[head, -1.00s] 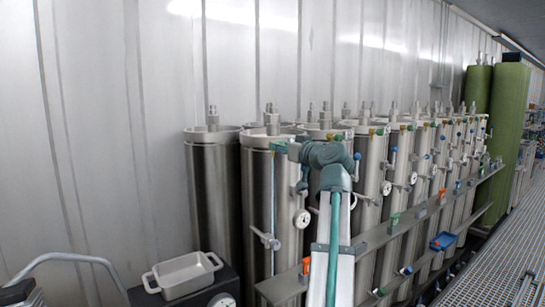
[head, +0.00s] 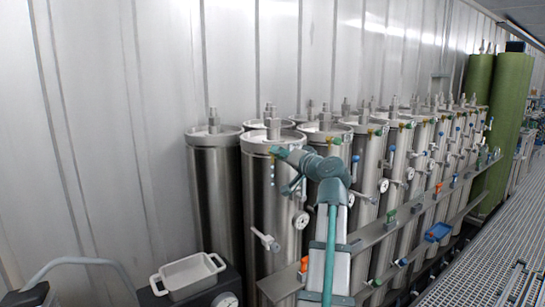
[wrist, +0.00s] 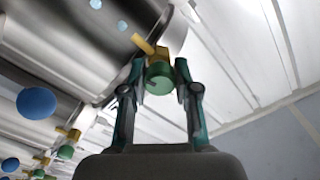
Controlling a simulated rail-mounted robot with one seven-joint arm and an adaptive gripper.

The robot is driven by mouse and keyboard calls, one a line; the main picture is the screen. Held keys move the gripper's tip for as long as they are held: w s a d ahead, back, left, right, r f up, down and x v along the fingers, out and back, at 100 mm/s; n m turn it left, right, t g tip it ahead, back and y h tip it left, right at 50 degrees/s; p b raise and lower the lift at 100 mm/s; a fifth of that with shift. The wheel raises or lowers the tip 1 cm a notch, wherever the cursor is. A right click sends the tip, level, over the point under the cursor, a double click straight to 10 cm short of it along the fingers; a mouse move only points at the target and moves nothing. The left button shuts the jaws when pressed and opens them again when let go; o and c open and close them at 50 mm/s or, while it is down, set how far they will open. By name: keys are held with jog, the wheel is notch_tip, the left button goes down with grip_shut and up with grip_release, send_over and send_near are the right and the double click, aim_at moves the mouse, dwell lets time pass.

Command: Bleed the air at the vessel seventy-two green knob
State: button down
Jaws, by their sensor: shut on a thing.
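In the wrist view my gripper (wrist: 160,66) has its two fingers on either side of a round green knob (wrist: 159,82), shut on it. The knob sits on a small brass fitting with a yellow lever (wrist: 143,43) at the top of a steel vessel (wrist: 85,40). In the head view my gripper (head: 281,153) is at the upper front of a steel vessel (head: 258,205) near the left end of the row. My arm hides part of the neighbouring vessels. I cannot read any vessel number.
More green knobs (wrist: 66,152) and a large blue knob (wrist: 36,103) show at the left of the wrist view. A rail (head: 375,235) with coloured handles runs before the vessels. A white tray (head: 186,290) stands at lower left. A grating walkway (head: 475,265) lies at right.

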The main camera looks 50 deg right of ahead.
jog(key=m+p, duration=0.2)
jog(key=p, duration=0.1)
jog(key=shift+a+r, duration=0.1)
jog(key=shift+r, duration=0.15)
jog(key=shift+f+m+p, duration=0.25)
jog(key=shift+m+p, duration=0.7)
jog(key=shift+m, duration=0.25)
jog(key=c, duration=0.8)
grip_release()
